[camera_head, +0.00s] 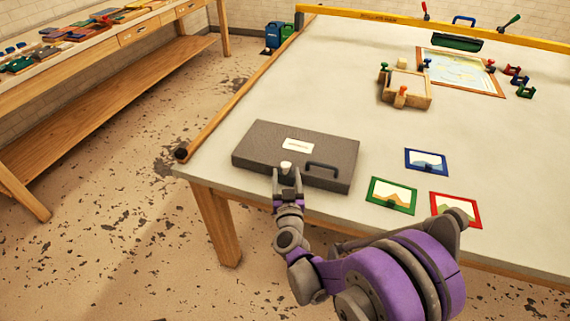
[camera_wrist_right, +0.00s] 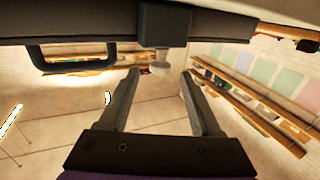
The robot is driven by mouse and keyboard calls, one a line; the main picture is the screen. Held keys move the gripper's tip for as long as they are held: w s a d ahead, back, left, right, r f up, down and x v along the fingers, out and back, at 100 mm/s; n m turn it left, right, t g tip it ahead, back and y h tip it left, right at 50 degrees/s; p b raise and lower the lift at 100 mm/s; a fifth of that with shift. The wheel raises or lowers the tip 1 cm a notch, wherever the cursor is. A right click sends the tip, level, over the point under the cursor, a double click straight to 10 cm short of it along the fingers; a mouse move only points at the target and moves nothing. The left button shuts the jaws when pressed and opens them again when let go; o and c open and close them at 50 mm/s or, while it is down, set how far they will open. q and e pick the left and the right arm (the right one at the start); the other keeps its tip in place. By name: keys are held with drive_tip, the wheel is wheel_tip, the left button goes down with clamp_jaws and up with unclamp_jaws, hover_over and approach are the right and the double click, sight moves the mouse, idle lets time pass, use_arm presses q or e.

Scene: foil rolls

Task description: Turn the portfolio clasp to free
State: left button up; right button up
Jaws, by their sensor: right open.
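The dark grey portfolio (camera_head: 255,145) lies flat on the table, with a white label on top and a dark handle (camera_head: 322,166) along its near side. The clasp (camera_head: 286,167) shows as a pale knob at the near edge, left of the handle. In the right wrist view the clasp is a dark block (camera_wrist_right: 164,25) with a small pale tip below it. My right gripper (camera_head: 287,178) is open at the near edge. Its two fingertips (camera_wrist_right: 160,74) stand either side of the pale tip; I cannot tell whether they touch it. My left gripper is out of view.
Blue (camera_head: 426,162), green (camera_head: 391,195) and red (camera_head: 455,209) framed pictures lie right of the portfolio. A wooden frame jig (camera_head: 405,92) stands farther back. The table's near edge runs just in front of the portfolio. The table left of the jig is clear.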

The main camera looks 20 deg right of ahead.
sight(286, 168)
drive_tip(key=shift+x, duration=2.25)
drive_tip(key=shift+c, duration=0.3)
clamp_jaws()
